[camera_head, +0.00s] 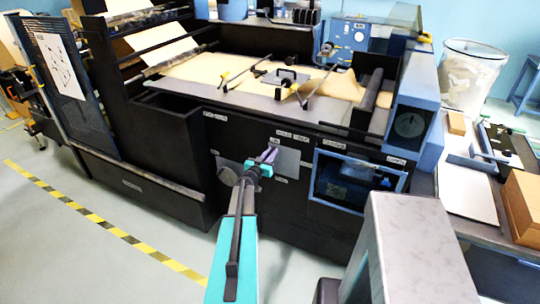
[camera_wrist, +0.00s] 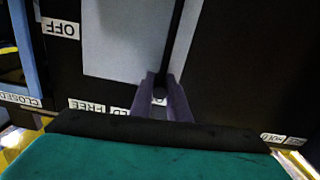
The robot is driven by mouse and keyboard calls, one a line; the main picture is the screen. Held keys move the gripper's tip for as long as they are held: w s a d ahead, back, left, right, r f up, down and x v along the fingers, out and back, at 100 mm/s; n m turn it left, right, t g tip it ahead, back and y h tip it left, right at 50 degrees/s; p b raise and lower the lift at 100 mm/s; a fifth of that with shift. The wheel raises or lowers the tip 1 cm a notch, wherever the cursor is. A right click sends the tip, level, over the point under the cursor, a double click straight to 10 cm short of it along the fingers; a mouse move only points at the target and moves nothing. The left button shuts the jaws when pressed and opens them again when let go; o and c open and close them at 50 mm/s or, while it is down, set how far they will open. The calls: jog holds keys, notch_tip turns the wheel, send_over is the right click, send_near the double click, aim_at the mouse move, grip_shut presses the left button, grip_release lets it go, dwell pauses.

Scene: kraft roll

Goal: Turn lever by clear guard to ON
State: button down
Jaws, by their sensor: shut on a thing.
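My gripper (camera_head: 268,154) is at the front of the dark machine, in front of a grey plate (camera_head: 290,164). In the wrist view its two purple fingers (camera_wrist: 160,95) are shut on a dark lever (camera_wrist: 176,45), a thin bar running up the picture across the pale plate (camera_wrist: 115,45). An OFF label (camera_wrist: 60,27), upside down, is left of the plate. In the head view the fingers and wrist hide most of the lever. The clear guard (camera_head: 355,183), a blue-framed window, is just right of the plate. I cannot read an ON label.
Labels, including FREE (camera_wrist: 94,106) and CLOSED (camera_wrist: 20,99), are on the panel. A brown paper sheet (camera_head: 210,68) lies on the machine bed above. A side table with a cardboard box (camera_head: 522,205) is at the right. Floor with striped tape (camera_head: 95,218) is open at left.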

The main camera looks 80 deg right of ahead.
jog(key=c, duration=1.7)
grip_release()
jog(key=shift+w+d, duration=0.2)
jog(key=shift+w, duration=0.15)
jog(key=shift+s+a, duration=0.1)
jog(key=shift+s, duration=0.05)
jog(key=shift+b+v, duration=0.45)
jog(key=shift+v, duration=0.7)
jog(key=shift+b+v, duration=1.55)
jog(key=shift+v, duration=4.2)
jog(key=shift+r, duration=0.1)
